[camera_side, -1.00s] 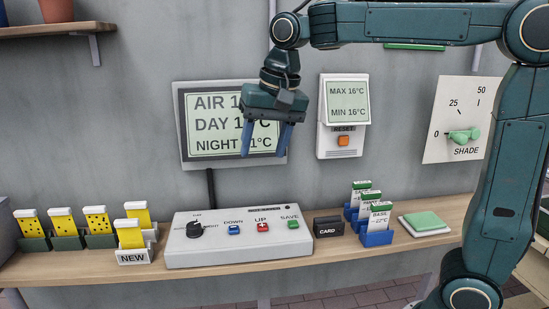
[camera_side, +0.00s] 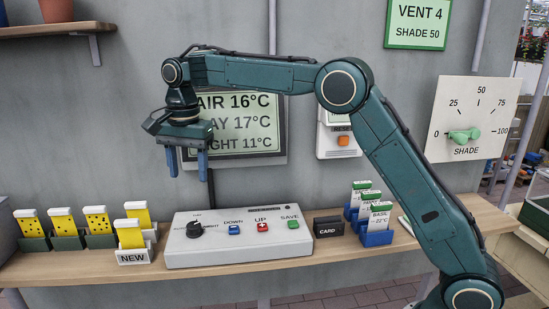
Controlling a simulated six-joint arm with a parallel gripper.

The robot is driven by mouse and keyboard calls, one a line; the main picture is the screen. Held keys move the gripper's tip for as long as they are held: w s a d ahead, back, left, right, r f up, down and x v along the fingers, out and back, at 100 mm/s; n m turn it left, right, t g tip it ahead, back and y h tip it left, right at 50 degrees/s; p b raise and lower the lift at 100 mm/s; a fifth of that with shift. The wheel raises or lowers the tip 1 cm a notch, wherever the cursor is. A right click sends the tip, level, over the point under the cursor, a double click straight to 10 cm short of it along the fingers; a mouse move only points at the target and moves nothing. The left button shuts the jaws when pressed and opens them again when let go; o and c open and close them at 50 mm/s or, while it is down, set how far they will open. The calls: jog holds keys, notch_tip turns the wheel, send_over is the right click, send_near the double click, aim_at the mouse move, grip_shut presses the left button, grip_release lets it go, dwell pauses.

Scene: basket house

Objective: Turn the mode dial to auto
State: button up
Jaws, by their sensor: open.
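The mode dial (camera_side: 195,230) is a black round knob at the left end of a light grey control box (camera_side: 240,255) on the wooden shelf. Small labels surround the dial; one to its right ends in "IGHT", and the others are too small to read surely. The exact pointer direction is hard to tell. My gripper (camera_side: 188,168) has two blue fingers pointing down. It is open and empty, in the air above the dial and slightly left of it, touching nothing.
The box also has a blue DOWN button (camera_side: 234,230), a red UP button (camera_side: 263,227) and a green SAVE button (camera_side: 293,224). Yellow cards in holders (camera_side: 130,236) stand left of the box. A black CARD holder (camera_side: 328,227) stands right. A display (camera_side: 265,125) hangs behind my arm.

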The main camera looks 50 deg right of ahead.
aim_at(194, 224)
jog(key=shift+w+a+f, duration=0.1)
jog(key=shift+f, duration=0.15)
notch_tip(194, 224, down, 14)
jog(key=shift+w+r, duration=0.15)
jog(key=shift+r, duration=0.1)
dwell(0.6)
jog(key=c, duration=1)
